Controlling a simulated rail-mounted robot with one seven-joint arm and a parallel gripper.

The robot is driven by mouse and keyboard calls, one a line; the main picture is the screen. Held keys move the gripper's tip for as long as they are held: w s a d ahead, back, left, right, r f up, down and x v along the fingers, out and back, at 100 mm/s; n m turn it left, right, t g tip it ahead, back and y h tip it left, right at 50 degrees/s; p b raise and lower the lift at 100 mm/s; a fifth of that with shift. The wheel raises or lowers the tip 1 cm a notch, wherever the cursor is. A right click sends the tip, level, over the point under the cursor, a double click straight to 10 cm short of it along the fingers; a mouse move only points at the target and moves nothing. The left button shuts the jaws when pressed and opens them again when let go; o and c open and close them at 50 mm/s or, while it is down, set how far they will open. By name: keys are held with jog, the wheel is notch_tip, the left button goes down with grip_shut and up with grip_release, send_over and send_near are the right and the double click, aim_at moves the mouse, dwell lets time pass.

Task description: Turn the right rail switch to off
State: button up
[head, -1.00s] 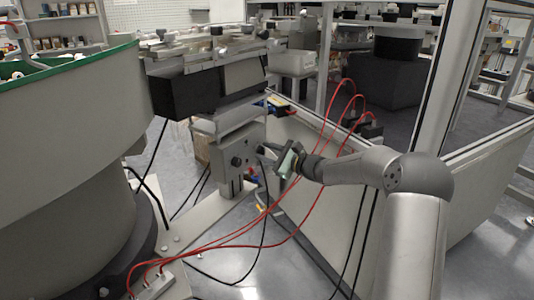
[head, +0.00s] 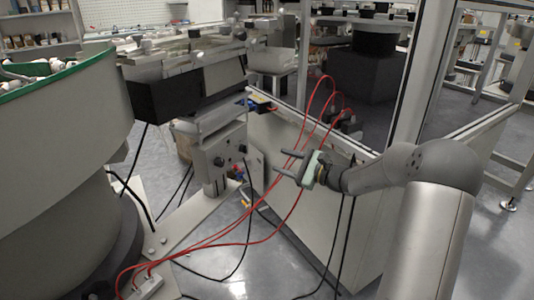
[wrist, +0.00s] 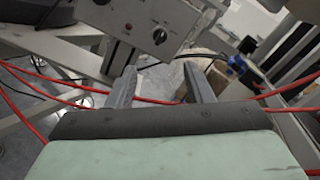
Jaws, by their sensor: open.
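A grey control box (head: 222,155) hangs under the linear rail in the head view. It carries a round black knob (head: 219,161) and a second dark knob (head: 242,148) to its right. In the wrist view the box face shows near the top, with a round knob (wrist: 160,36) bearing a light mark; I cannot read its setting. My gripper (head: 282,163) is open and empty, to the right of the box and apart from it. In the wrist view its two fingers (wrist: 160,72) point toward the box, with the knob beyond the gap.
Red cables (head: 272,205) loop close to my gripper and cross behind its fingers in the wrist view. A large grey bowl feeder (head: 50,140) stands at left. A low panel wall (head: 300,215) and a frame post (head: 425,75) stand near my arm.

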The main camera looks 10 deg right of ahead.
jog(key=shift+v, duration=2.25)
jog(key=shift+a+p, duration=0.1)
jog(key=shift+p, duration=0.2)
jog(key=s+a+r+n+g+h+p, duration=0.1)
jog(key=s+a+r+n+g+p, duration=0.45)
jog(key=s+a, duration=0.2)
jog(key=s+a+r+n+g+h+p, duration=0.1)
jog(key=s+a+r+n+g+p, duration=0.4)
jog(key=a, duration=0.4)
jog(key=s+d+r+n+g+h+p, duration=0.1)
jog(key=s+r+n+h+p, duration=0.4)
jog(key=s+p, duration=0.3)
jog(key=s+d+r+n+h+p, duration=0.2)
jog(key=s+r+n+h+p, duration=0.3)
jog(key=s, duration=1)
jog(key=r+p, duration=0.1)
jog(key=p, duration=0.2)
jog(key=shift+s+g+h, duration=0.2)
jog(key=shift+g+h, duration=0.15)
jog(key=shift+h, duration=0.05)
jog(key=shift+d, duration=0.1)
